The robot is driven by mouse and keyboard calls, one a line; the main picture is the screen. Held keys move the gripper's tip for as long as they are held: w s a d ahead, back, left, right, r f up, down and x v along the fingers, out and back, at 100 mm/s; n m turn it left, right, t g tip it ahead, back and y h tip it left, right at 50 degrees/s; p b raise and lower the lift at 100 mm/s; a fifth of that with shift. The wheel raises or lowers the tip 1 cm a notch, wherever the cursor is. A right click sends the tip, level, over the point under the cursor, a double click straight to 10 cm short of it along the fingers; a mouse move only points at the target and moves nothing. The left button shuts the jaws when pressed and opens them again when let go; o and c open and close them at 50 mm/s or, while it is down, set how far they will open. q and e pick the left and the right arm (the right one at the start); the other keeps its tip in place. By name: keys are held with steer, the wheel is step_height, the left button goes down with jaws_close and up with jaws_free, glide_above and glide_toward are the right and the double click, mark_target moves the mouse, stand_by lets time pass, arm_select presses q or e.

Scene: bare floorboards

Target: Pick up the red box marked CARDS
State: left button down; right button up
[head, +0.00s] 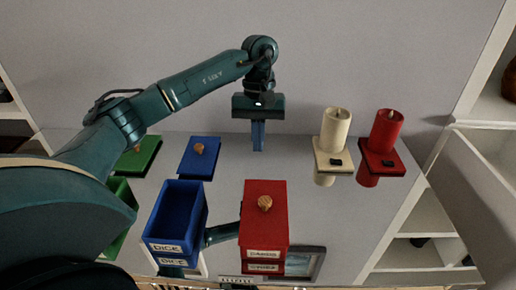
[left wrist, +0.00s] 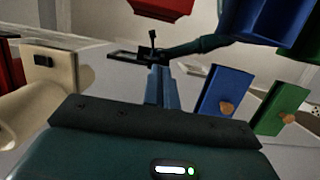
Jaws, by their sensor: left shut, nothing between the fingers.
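The red box marked CARDS (head: 278,230) stands upright at the front centre in the head view, with a round wooden knob on its red top. A red piece, likely this box, shows at the top of the left wrist view (left wrist: 162,6). My left gripper (head: 258,148) points down behind the box in the head view, apart from it. Its blue fingers (left wrist: 162,88) are shut and empty. My right gripper cannot be made out.
An open blue DICE box (head: 172,232) stands left of the red box, with a green box (head: 120,192) further left. A blue lid (head: 192,168) and green lid (head: 146,148) lie behind. A cream candle (head: 336,128) and red candle (head: 386,128) stand right. A teal-dark link shows between boxes.

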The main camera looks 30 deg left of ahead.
mark_target(254, 211)
arm_select(q)
steer(key=x, duration=0.7)
steer(key=shift+s+d+f, duration=0.1)
steer(key=shift+s+f, duration=0.05)
steer(key=shift+f, duration=0.1)
steer(key=s, duration=0.1)
steer(key=s+d+p, duration=0.1)
steer(key=shift+s+d, duration=0.3)
steer(key=shift+s+d+f, duration=0.1)
steer(key=shift+s+d, duration=0.15)
steer(key=shift+s, duration=0.1)
steer(key=s+d, duration=0.1)
steer(key=s, duration=0.2)
steer(key=s+d+b, duration=0.1)
steer(key=s+d, duration=0.1)
steer(key=s+d+b, duration=0.1)
steer(key=s+d, duration=0.1)
steer(key=s, duration=0.1)
steer(key=shift+s+d+f, duration=0.15)
steer(key=shift+s+d, duration=0.05)
steer(key=shift+s, duration=0.15)
steer(key=shift+s+d, duration=0.15)
steer(key=shift+s, duration=0.2)
steer(key=shift+w+b, duration=0.1)
steer(key=shift+b, duration=0.2)
